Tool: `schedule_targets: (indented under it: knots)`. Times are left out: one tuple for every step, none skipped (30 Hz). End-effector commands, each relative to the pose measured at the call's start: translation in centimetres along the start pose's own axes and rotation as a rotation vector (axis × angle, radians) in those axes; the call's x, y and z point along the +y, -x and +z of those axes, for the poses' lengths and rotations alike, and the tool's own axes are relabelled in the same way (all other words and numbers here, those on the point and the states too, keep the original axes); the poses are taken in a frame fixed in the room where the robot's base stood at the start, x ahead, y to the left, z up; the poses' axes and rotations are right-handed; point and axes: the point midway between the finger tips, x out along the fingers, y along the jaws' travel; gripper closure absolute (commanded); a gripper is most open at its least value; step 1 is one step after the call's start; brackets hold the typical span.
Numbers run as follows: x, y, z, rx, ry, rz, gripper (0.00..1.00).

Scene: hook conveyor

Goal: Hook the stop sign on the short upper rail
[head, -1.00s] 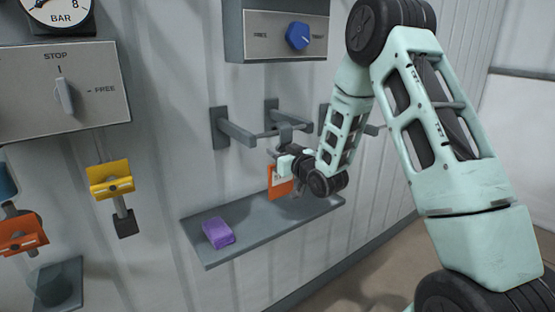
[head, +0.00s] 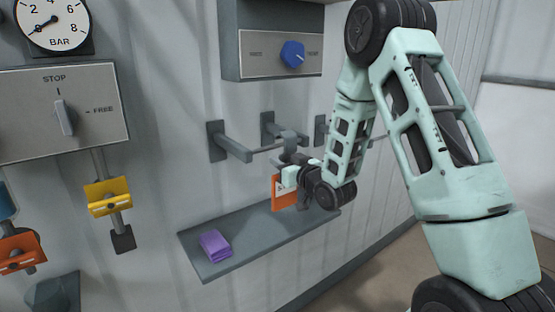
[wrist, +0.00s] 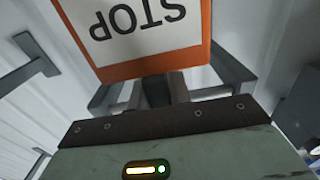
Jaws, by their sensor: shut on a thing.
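The stop sign (head: 284,193) is an orange board with a white panel. My gripper (head: 293,175) is shut on it and holds it in front of the wall rails, above the shelf. In the wrist view the sign (wrist: 145,35) shows upside-down STOP lettering, and a grey hook part (wrist: 158,92) sits at its edge by the jaws. A grey hook top (head: 289,138) rises above my gripper in the head view, near a thin horizontal rail (head: 265,149) between wall brackets. I cannot tell whether the hook touches the rail.
Wall brackets (head: 232,147) stick out left of my gripper. A grey shelf (head: 250,238) with a purple block (head: 215,244) lies below. A panel with a blue knob (head: 292,53) hangs above. Yellow (head: 107,197) and orange (head: 20,250) hanging pieces are at left.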

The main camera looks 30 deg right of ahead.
Motion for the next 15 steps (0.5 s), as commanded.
schedule_targets:
  knots:
    - [0.0, 0.3, -0.1, 0.000, 0.000, 0.001, 1.00]
    - [0.0, 0.6, -0.1, -0.001, 0.000, 0.001, 1.00]
    - [0.0, 0.8, -0.1, -0.001, 0.000, 0.001, 1.00]
    - [0.0, 1.0, -0.2, 0.000, 0.000, 0.000, 1.00]
    - [0.0, 1.2, -0.2, 0.000, 0.000, 0.000, 1.00]
    - [0.0, 1.5, -0.1, 0.001, 0.000, 0.000, 1.00]
    - [0.0, 1.7, 0.0, 0.001, 0.000, 0.000, 1.00]
    - [0.0, 1.9, 0.0, 0.001, 0.001, 0.001, 1.00]
    - [0.1, 2.1, 0.0, 0.001, 0.001, 0.001, 1.00]
    - [0.1, 2.3, 0.0, 0.000, 0.001, 0.001, 1.00]
    - [0.0, 2.5, 0.0, 0.000, 0.000, 0.001, 1.00]
    - [0.0, 2.8, 0.0, 0.000, 0.000, 0.001, 1.00]
    - [0.0, 3.0, 0.0, 0.000, 0.000, 0.001, 1.00]
    - [0.0, 3.2, 0.0, 0.001, 0.000, 0.001, 1.00]
    - [0.0, 3.5, 0.0, 0.002, 0.000, 0.001, 1.00]
